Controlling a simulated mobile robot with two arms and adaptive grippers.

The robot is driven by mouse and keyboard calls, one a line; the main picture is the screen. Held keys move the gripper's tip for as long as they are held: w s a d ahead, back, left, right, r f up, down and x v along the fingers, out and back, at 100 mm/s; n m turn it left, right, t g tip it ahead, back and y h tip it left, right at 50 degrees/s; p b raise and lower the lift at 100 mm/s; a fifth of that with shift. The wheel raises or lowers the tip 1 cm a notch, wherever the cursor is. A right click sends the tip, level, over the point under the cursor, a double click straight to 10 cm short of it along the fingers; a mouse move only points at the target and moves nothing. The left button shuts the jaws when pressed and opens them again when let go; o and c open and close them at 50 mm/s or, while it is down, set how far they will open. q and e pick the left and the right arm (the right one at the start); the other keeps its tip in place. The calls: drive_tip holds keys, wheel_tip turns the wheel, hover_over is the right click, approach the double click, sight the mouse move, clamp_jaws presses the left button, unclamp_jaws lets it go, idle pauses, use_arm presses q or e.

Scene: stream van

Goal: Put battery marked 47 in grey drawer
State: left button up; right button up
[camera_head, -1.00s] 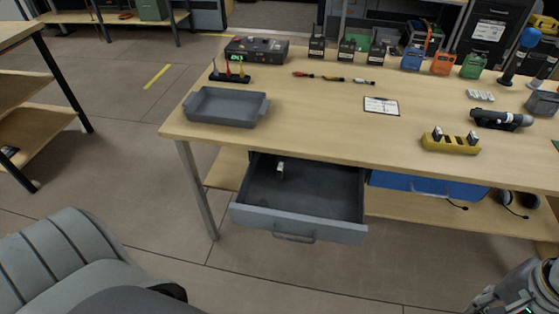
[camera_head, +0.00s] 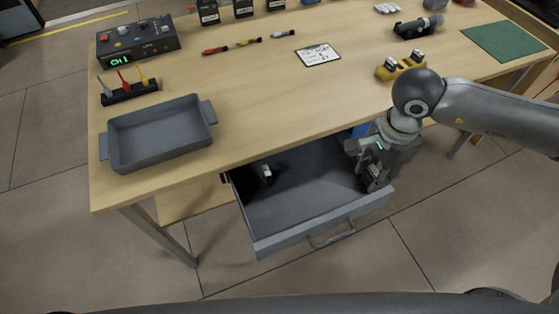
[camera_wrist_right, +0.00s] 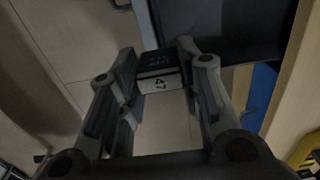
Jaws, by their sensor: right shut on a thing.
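The grey drawer (camera_head: 300,195) is pulled open under the front of the workbench. A small dark-and-white object (camera_head: 267,173) lies inside it near the back left. My right gripper (camera_head: 375,183) is at the drawer's right side, pointing down. In the right wrist view it is shut on a battery (camera_wrist_right: 158,83) with a black end and a white label bearing a recycling mark. I cannot read a number on it. The drawer (camera_wrist_right: 225,28) shows just beyond the fingers in that view. My left gripper is not in view.
A grey tray (camera_head: 160,135) stands on the bench (camera_head: 255,100) above the drawer's left. A yellow holder (camera_head: 392,70) with small blocks stands close behind my right arm. The bench edge is close to the gripper.

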drive_tip(key=w+a+f+p, duration=0.1)
drive_tip(key=w+a+f, duration=0.1)
drive_tip(key=w+f, duration=0.1)
drive_tip(key=w+a+f, duration=0.2)
drive_tip(key=w+f, duration=0.1)
drive_tip(key=w, duration=0.1)
drive_tip(key=w+a+f+p, duration=0.1)
drive_tip(key=w+a+f, duration=0.1)
drive_tip(key=w+f, duration=0.1)
drive_tip(key=shift+w+a+p, duration=0.1)
drive_tip(key=shift+w+p, duration=0.25)
drive_tip(key=shift+w, duration=0.3)
drive_tip(key=shift+w+a+f, duration=0.15)
drive_tip(key=shift+w+f, duration=0.05)
drive_tip(key=shift+f, duration=0.1)
wheel_tip(320, 180, down, 3)
drive_tip(key=shift+w+a, duration=0.1)
drive_tip(key=shift+w, duration=0.05)
drive_tip(key=shift+f, duration=0.25)
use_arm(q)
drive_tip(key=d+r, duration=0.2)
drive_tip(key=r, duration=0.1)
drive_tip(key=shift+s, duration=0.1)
